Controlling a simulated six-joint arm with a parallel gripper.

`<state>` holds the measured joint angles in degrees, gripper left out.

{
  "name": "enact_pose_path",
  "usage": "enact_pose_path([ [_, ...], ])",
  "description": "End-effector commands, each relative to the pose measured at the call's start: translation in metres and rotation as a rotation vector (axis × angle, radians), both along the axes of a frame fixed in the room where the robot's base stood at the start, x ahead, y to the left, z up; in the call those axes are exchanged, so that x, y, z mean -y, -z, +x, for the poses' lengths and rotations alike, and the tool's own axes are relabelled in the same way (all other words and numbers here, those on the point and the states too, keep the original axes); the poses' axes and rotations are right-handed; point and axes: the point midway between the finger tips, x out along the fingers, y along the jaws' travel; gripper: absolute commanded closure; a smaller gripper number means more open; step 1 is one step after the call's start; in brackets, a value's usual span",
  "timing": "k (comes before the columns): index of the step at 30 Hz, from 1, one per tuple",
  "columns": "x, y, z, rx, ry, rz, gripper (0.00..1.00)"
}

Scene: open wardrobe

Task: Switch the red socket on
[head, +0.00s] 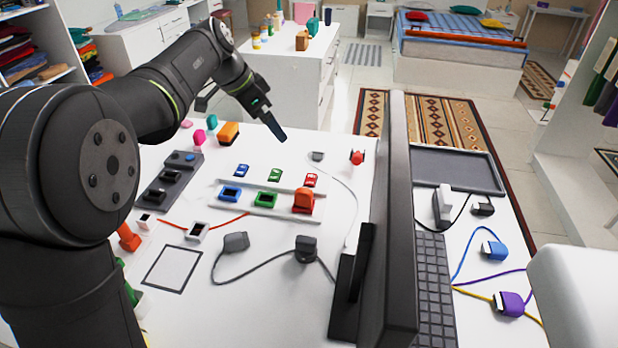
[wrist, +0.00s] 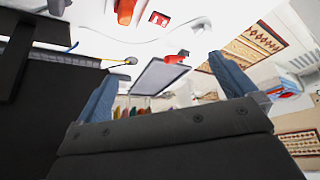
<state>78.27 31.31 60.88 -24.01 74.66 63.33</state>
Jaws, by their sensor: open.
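A white board (head: 245,212) on the desk carries blue, green and red sockets in its front row and switches of the same colours behind. A red plug (head: 303,200) sits at the red socket and hides most of it. The red switch (head: 311,180) is just behind it; it also shows at the top of the wrist view (wrist: 158,18), beside the red-orange plug (wrist: 125,10). Its rocker position is too small to tell. My gripper (head: 277,132) is above the desk, behind the board, apart from the switch. In the wrist view its blue fingers (wrist: 165,68) are spread and empty.
A dark monitor (head: 400,220) stands upright right of the board. A small red object (head: 357,157) and a grey plug (head: 317,156) with a white cable lie behind it. A black power strip (head: 168,180) is left. A black-plugged cable (head: 305,249) lies in front.

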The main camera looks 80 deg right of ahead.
Motion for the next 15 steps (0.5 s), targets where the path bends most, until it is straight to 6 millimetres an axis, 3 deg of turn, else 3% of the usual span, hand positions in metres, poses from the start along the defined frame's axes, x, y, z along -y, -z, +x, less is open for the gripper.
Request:
enact_pose_path([
  [10,-0.002,-0.0055,0.002,0.0,0.0,0.0,0.0],
  [15,-0.0019,-0.0054,0.002,0.0,0.0,0.0,0.31],
])
